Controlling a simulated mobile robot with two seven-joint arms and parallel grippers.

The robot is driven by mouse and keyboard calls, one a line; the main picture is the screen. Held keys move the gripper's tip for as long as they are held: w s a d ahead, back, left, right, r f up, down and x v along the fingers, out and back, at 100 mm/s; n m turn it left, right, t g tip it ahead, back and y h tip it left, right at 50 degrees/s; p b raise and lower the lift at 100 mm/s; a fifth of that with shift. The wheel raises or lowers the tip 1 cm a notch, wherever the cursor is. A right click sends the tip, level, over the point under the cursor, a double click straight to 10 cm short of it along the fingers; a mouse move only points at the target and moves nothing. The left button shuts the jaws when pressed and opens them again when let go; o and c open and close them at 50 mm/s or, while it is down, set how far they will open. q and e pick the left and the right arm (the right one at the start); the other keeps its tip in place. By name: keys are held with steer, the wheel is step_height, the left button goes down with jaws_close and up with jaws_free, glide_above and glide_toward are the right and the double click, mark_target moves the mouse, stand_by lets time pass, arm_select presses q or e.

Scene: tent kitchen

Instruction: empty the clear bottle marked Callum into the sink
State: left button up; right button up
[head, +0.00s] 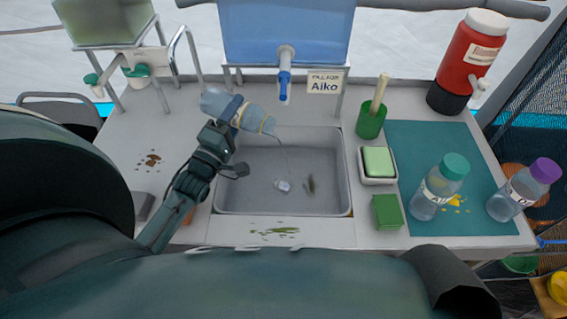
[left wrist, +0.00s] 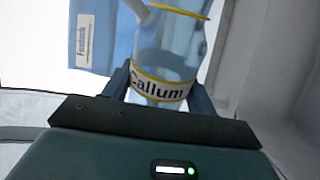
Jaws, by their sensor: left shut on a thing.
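The clear bottle marked Callum (head: 222,104) is tilted over the back left of the sink (head: 290,172), its mouth end to the right and slightly down. A thin stream of liquid runs from the mouth into the basin. My left gripper (head: 228,118) is shut on the bottle around its middle. In the left wrist view, the bottle (left wrist: 168,60) shows its yellow-edged Callum label between the fingers. How much liquid is left inside cannot be told. My right gripper is not in view.
A blue tank (head: 285,30) with a tap stands behind the sink. A green-capped bottle (head: 440,188) and a purple-capped bottle (head: 520,190) stand on a teal mat (head: 425,140) at right. A sponge dish (head: 377,165) and brush holder (head: 370,122) edge the sink. Small debris lies in the basin.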

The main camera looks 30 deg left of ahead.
arm_select(q)
steer(key=shift+s+a, duration=0.1)
steer(key=shift+a, duration=0.1)
steer(key=shift+a+m, duration=0.1)
steer(key=shift+m, duration=0.2)
steer(key=shift+a+m, duration=0.15)
steer(key=shift+m, duration=0.15)
steer(key=shift+s+f+m+h, duration=0.1)
steer(key=shift+m+h, duration=0.3)
steer(key=shift+d+m+p, duration=0.2)
steer(key=shift+m+p, duration=0.15)
steer(key=shift+m, duration=0.15)
